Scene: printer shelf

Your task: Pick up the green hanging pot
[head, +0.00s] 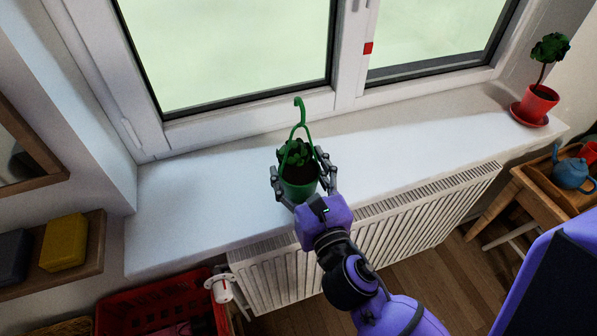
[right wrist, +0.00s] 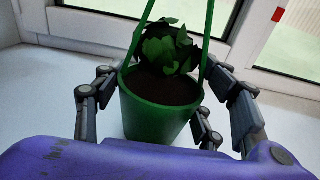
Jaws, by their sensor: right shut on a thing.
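The green hanging pot (head: 298,188) is at the white windowsill, upright, with dark soil, a leafy plant and a green hanger ending in a hook. My right gripper (head: 304,178) is shut on the pot, with fingers on both its left and right sides. In the right wrist view the pot (right wrist: 158,112) sits between the fingers of the gripper (right wrist: 160,110). I cannot tell whether the pot's base touches the sill. My left gripper is not in view.
The windowsill (head: 410,150) is clear to both sides of the pot. A red pot with a small tree (head: 538,103) stands at its far right. The window (head: 240,112) is close behind. A radiator (head: 400,225) is below, a red crate (head: 150,305) at lower left.

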